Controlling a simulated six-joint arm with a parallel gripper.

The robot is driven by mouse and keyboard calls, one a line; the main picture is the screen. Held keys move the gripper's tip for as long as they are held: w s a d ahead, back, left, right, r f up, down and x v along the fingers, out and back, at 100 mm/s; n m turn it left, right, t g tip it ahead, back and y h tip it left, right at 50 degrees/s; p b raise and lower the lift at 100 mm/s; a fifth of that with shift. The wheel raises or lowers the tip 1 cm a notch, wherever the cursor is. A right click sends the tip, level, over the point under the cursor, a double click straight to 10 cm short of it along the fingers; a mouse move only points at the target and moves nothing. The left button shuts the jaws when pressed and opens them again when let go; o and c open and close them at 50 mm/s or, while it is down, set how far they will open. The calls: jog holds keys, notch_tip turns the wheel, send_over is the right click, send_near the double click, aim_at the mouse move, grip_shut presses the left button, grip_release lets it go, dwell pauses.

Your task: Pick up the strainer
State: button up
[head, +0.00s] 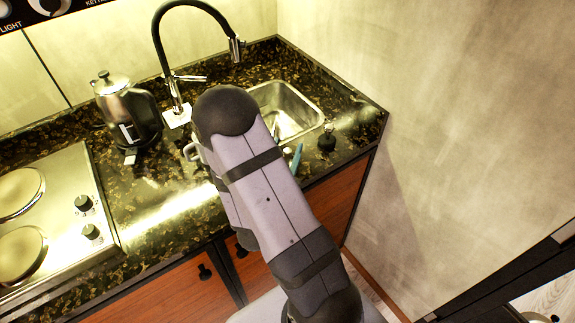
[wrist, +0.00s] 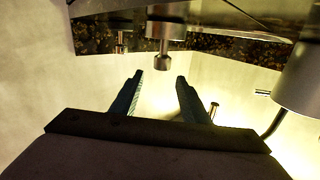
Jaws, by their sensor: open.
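The strainer (head: 327,138) is a small dark piece with an upright knob. In the head view it stands on the counter strip in front of the sink's right part. In the wrist view, which looks upside down, a metal piece with a stem and knob (wrist: 162,61), apparently the strainer, lies just past the fingertips, roughly centred between them. My gripper (wrist: 160,77) is open and empty, its teal fingers apart. In the head view my arm hides most of the gripper (head: 287,145); parts of the fingers show left of the strainer, apart from it.
The sink basin (head: 287,108) lies behind the strainer, with a tall black faucet (head: 190,8) at the back. A metal kettle (head: 127,112) and a hob (head: 70,215) stand left. The wall (head: 450,130) rises close on the right.

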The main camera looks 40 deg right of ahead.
aim_at(289, 149)
jog(key=shift+s+a+f+n+t+b, duration=0.1)
jog(key=shift+s+a+f+n, duration=0.1)
jog(key=shift+f, duration=0.25)
jog(key=shift+s+a+f+n+t+b, duration=0.1)
jog(key=shift+s+a+f+n, duration=0.05)
jog(key=shift+f, duration=0.35)
jog(key=shift+s+a+f+n+t+b, duration=0.1)
jog(key=shift+s+a+f+n, duration=0.1)
jog(key=shift+f, duration=0.25)
jog(key=shift+p+x, duration=1.7)
jog(key=shift+x, duration=1.3)
jog(key=shift+w+d, duration=0.45)
jog(key=shift+d, duration=0.05)
grip_shut()
